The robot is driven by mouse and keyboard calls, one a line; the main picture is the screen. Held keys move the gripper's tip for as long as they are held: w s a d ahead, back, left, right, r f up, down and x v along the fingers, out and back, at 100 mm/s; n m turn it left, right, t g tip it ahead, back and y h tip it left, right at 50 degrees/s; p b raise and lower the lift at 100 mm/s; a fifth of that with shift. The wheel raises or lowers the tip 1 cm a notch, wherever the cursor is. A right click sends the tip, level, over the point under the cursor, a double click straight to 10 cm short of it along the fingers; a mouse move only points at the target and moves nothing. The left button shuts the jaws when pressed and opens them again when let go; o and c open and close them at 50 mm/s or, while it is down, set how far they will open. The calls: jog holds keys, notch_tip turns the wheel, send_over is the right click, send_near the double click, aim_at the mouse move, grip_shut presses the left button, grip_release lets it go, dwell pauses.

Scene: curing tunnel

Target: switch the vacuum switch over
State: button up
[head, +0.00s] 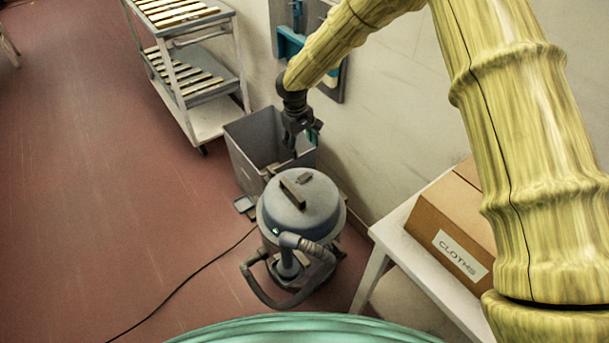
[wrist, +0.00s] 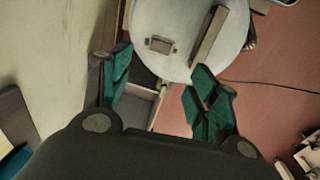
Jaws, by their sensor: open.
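The vacuum (head: 322,208) is a grey-blue drum with a domed lid, standing on the red floor. Its lid also fills the top of the wrist view (wrist: 180,20). A small square switch (wrist: 160,45) sits on the lid beside a long dark bar handle (wrist: 208,40). In the head view the switch seems to be the small dark patch (head: 304,178) by the handle (head: 292,193). My gripper (head: 304,142) hangs behind and above the vacuum, over the grey bin. In the wrist view its green fingers (wrist: 163,76) are apart and empty. They do not touch the switch.
The open grey bin (head: 240,155) stands against the wall behind the vacuum. A slatted rack (head: 215,118) is at back left. A white table (head: 405,240) with a cardboard box marked CLOTHS (head: 440,238) is at right. A cord (head: 175,290) crosses the otherwise clear left floor.

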jog(key=b, duration=0.4)
send_near(305, 178)
jog(key=shift+w+d+f+p, duration=0.15)
jog(key=shift+f, duration=1.1)
jog(key=shift+w+d+f+p, duration=0.1)
jog(key=shift+d+f+p, duration=0.05)
jog(key=shift+f, duration=1.1)
jog(key=shift+w+d+f+p, duration=0.15)
jog(key=shift+f, duration=1.1)
